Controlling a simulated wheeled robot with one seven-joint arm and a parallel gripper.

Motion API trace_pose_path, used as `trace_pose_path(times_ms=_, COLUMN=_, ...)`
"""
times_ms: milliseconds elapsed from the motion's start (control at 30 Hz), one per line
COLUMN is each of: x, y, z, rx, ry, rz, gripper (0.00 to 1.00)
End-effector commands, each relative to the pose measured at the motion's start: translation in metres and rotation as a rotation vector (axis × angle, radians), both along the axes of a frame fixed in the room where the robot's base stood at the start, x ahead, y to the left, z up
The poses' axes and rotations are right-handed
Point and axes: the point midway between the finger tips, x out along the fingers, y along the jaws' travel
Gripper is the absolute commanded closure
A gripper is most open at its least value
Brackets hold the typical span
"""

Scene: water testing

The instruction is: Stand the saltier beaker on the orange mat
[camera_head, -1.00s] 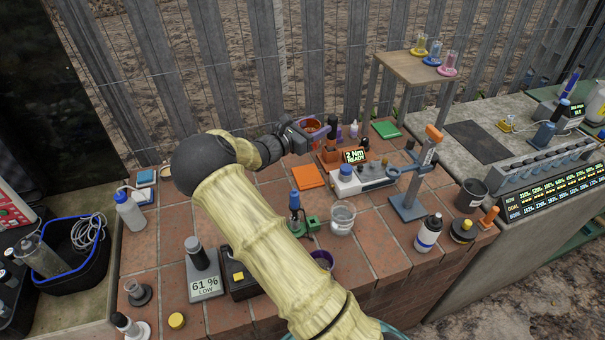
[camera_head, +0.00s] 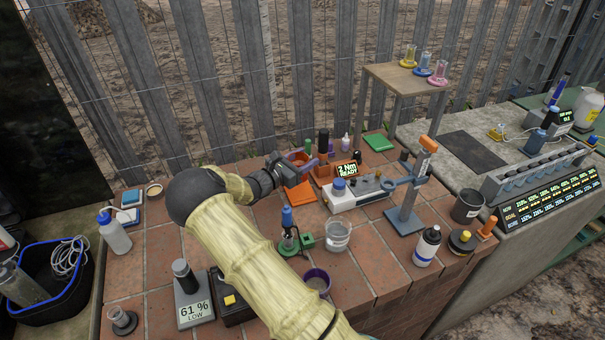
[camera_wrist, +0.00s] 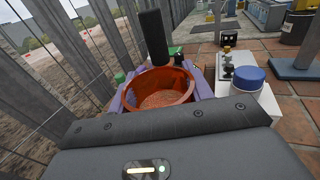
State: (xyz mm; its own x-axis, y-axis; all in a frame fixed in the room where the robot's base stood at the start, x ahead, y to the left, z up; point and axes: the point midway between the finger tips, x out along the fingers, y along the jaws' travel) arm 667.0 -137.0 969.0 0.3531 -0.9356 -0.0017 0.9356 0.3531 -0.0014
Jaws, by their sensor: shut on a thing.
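My gripper (camera_head: 290,168) reaches to the back of the brick bench. Its purple fingers are shut on an orange-red, open-topped beaker (camera_wrist: 160,95), which fills the middle of the wrist view. In the head view the beaker (camera_head: 299,157) shows partly behind the fingers. The orange mat (camera_head: 297,194) lies just in front of and below my gripper, partly covered by it. I cannot tell how high the beaker is above the bench. A clear beaker (camera_head: 337,233) stands farther forward, and a purple-rimmed vessel (camera_head: 317,279) stands near the front, partly behind my arm.
A white device with a blue knob (camera_head: 340,187) stands right of the mat, by a display reading 7 Nm READY (camera_head: 347,170). A blue-topped probe on a green base (camera_head: 290,238) stands in front. The fence is close behind.

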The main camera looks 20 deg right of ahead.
Motion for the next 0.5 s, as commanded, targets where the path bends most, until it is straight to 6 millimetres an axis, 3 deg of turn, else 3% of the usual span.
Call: trace_pose_path(times_ms=500, x=0.000, y=0.000, z=-0.020, rx=-0.003, ry=0.001, rz=0.000, gripper=0.76)
